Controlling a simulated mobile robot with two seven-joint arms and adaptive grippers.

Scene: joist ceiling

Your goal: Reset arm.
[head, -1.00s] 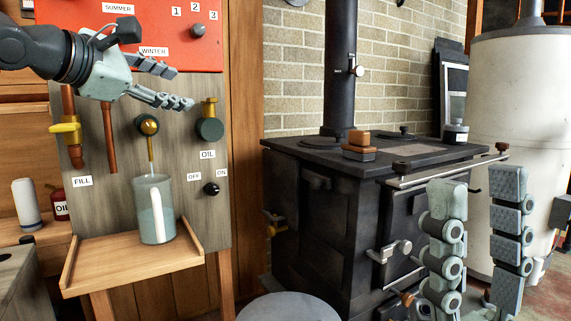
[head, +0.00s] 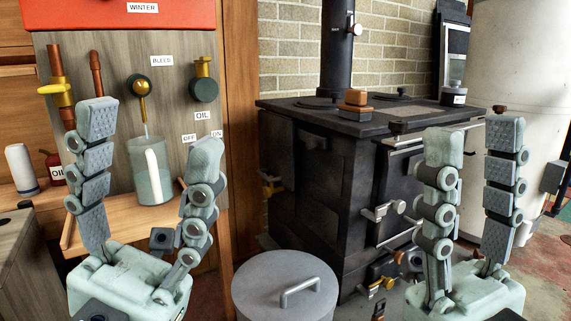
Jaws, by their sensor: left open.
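My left gripper (head: 151,128) stands upright at the lower left of the head view. Its two fingers are spread apart with nothing held, in front of the wooden shelf and the jug. My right gripper (head: 473,135) stands upright at the lower right, in front of the stove's right side. Its fingers are apart and empty.
A clear jug (head: 152,171) stands on the wooden shelf (head: 110,228) under the bleed valve (head: 138,86). A black stove (head: 303,170) fills the middle. A grey lidded bin (head: 285,288) stands between my grippers. A white tank (head: 515,80) is at the right.

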